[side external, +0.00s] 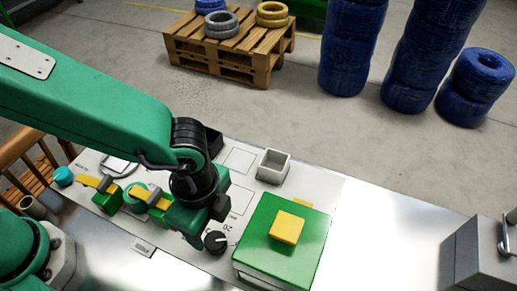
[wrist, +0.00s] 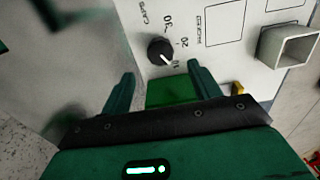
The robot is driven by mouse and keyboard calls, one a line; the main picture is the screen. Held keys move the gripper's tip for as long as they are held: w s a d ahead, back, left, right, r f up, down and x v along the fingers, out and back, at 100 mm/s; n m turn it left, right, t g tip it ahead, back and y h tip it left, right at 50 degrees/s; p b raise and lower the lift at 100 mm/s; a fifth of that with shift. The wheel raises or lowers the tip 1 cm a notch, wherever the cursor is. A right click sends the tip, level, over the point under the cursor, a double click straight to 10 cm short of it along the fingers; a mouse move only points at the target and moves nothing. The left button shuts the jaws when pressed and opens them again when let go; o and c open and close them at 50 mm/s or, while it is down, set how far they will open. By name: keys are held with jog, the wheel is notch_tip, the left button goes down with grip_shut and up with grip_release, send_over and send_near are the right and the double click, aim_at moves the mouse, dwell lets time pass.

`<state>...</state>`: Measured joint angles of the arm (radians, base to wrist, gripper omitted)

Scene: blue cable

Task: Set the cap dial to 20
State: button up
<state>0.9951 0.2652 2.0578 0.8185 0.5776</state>
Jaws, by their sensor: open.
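The cap dial (wrist: 160,50) is a black round knob with a white pointer on the white panel. In the wrist view, "CAPS" is printed beside it, with the marks 30, 20 and 10 around it. The pointer appears to point at or near 10. The dial also shows in the side view (side external: 215,241), just right of my gripper (side external: 194,232). In the wrist view my gripper (wrist: 161,70) is open, with a green finger on each side. The dial lies just beyond the fingertips, roughly between them, and nothing is held.
A green box (side external: 262,232) with a yellow block (side external: 287,228) on top stands right of the dial. A grey open square container (side external: 273,166) sits behind. Green blocks with yellow tops (side external: 108,194) stand left. Bare metal table (side external: 385,235) is free to the right.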

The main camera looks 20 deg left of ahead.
aim_at(214, 240)
jog(key=shift+f, duration=3.55)
jog(key=c, duration=1)
